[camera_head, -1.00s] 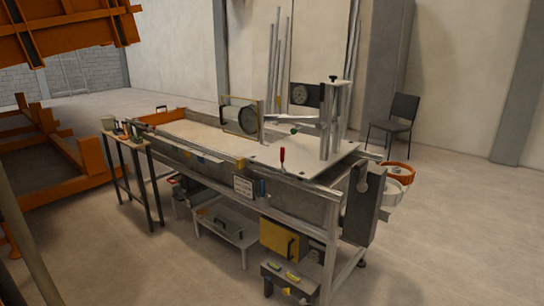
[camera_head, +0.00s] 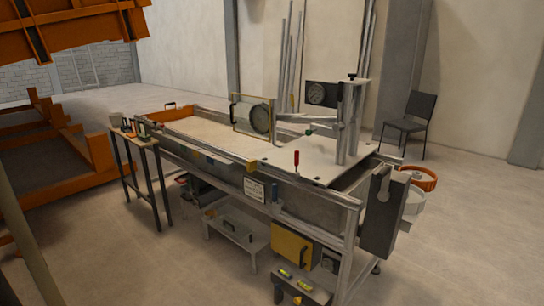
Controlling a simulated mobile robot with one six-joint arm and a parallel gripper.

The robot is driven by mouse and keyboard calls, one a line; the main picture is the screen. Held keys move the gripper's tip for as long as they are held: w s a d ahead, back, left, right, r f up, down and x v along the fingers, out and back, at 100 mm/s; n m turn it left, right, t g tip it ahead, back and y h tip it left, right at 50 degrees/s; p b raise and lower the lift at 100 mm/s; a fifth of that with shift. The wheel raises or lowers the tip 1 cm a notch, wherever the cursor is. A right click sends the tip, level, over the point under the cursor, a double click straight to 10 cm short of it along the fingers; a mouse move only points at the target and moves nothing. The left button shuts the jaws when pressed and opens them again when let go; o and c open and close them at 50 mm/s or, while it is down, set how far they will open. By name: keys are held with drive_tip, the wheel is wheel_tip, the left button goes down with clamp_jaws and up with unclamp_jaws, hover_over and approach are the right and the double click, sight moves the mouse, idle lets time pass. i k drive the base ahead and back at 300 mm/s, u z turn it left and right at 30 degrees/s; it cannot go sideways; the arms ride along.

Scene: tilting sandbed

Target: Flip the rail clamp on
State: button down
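The sandbed (camera_head: 205,133) is a long metal-framed trough with pale sand, in the middle of the head view. A small upright red handle (camera_head: 297,158) stands at the near edge of the white plate on the bed, beside the front rail (camera_head: 318,187). It looks like a clamp lever, but its base is too small to make out. A small yellow block (camera_head: 251,165) sits on the front rail to its left. I cannot tell for certain which of these is the rail clamp. My gripper is not in view.
A narrow tool stand (camera_head: 138,140) is at the bed's left front. A low white bench (camera_head: 236,232), a yellow box (camera_head: 292,249) and a small step (camera_head: 300,285) are under or before the bed. A dark chair (camera_head: 411,122) stands behind. The front floor is clear.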

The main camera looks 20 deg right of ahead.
sight(296, 175)
drive_tip(key=u, duration=0.5)
drive_tip(key=i, duration=0.95)
drive_tip(key=u, duration=0.1)
